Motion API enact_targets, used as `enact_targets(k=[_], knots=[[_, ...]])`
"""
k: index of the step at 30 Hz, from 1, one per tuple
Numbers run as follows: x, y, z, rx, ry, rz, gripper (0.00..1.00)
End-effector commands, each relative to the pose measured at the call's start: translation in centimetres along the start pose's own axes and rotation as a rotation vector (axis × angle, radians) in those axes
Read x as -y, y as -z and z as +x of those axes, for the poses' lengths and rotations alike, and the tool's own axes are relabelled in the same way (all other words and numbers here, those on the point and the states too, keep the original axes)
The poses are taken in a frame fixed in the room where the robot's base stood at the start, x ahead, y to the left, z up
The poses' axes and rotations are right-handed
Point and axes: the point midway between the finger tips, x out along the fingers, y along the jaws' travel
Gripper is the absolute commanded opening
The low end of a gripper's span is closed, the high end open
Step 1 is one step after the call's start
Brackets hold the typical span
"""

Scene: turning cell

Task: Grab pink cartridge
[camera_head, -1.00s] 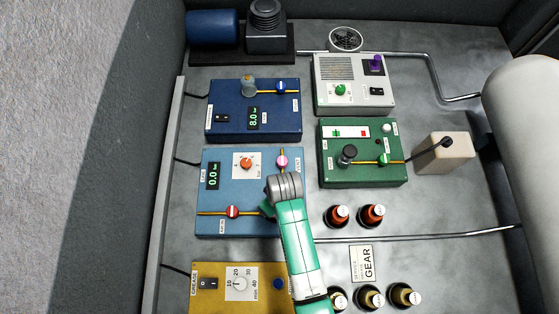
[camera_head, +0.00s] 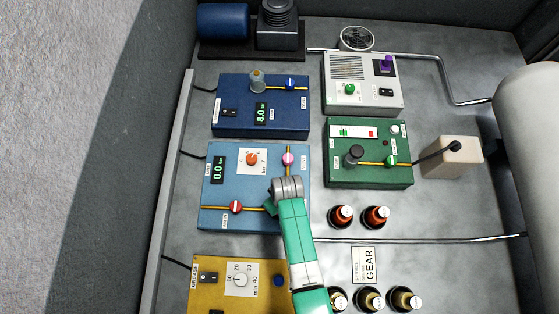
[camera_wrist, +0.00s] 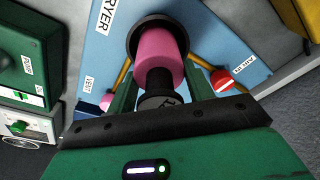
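The pink cartridge (camera_wrist: 160,55) stands in a round black socket (camera_wrist: 133,42) on the light blue dryer panel (camera_wrist: 95,50). It has a pink body and a black cap (camera_wrist: 160,101) that points at the wrist camera. My gripper (camera_wrist: 162,82) is over it, with one green finger on each side of the cartridge. The fingertips lie close along the pink body, and I cannot tell whether they touch it. In the head view my arm (camera_head: 293,225) reaches over the right part of the dryer panel (camera_head: 222,190) and hides the cartridge and fingers.
A green panel (camera_head: 370,175) and several bottles (camera_head: 341,216) are to the right. A yellow panel (camera_head: 215,270) is below.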

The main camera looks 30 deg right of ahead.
Motion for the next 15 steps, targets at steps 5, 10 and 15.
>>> enact_targets(k=[5, 10, 15], knots=[[0.0, 0.0, -0.1, -0.001, 0.000, 0.000, 0.18], [-0.1, 0.2, -0.6, -0.002, -0.001, 0.000, 0.18], [-0.1, 0.7, -4.2, -0.004, -0.002, 0.000, 0.18]])
